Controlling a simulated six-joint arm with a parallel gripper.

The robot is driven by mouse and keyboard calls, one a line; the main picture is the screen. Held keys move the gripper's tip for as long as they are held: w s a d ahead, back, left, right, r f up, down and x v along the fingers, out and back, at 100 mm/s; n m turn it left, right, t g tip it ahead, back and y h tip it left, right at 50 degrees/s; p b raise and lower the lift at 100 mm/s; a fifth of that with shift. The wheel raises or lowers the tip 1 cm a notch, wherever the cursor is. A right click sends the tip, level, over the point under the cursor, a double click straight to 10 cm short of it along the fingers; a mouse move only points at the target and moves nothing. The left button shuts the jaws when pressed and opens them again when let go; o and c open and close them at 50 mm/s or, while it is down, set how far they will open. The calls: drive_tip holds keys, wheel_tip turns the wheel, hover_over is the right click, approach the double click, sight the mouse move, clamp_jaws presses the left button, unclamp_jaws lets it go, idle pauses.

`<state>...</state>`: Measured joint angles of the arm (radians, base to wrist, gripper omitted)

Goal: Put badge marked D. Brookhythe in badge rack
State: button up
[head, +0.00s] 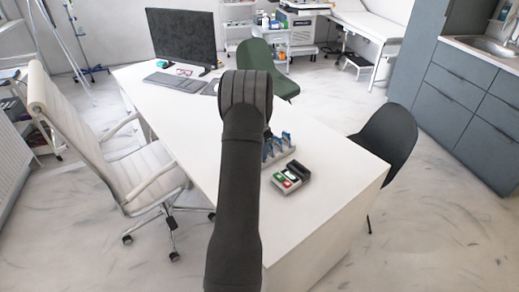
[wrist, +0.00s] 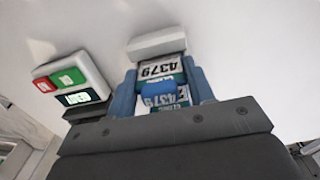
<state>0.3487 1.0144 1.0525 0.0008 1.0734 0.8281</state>
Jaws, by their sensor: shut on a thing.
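In the wrist view my gripper (wrist: 163,88) is shut on a badge (wrist: 160,101), a white and teal card with a blue clip part. A second printed area with 4379 and a pale grey block (wrist: 157,42) show just beyond. In the head view the badge rack (head: 279,154), a grey stand with several blue-topped pieces, is on the white desk, partly behind my arm. My gripper and the held badge are hidden there by my arm. I cannot tell whether the badge touches the rack.
A grey box (head: 290,178) with red, green and white panels sits close to the rack; it also shows in the wrist view (wrist: 75,85). A monitor (head: 182,37) and keyboard (head: 176,81) stand at the far end. The desk's front right is clear.

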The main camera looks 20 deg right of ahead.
drive_tip(key=o, duration=1.3)
drive_tip(key=shift+o, duration=0.2)
drive_tip(key=shift+r, duration=0.1)
drive_tip(key=shift+r, duration=3.4)
drive_tip(key=shift+f, duration=0.1)
drive_tip(key=shift+f, duration=3.2)
drive_tip(key=shift+r, duration=0.1)
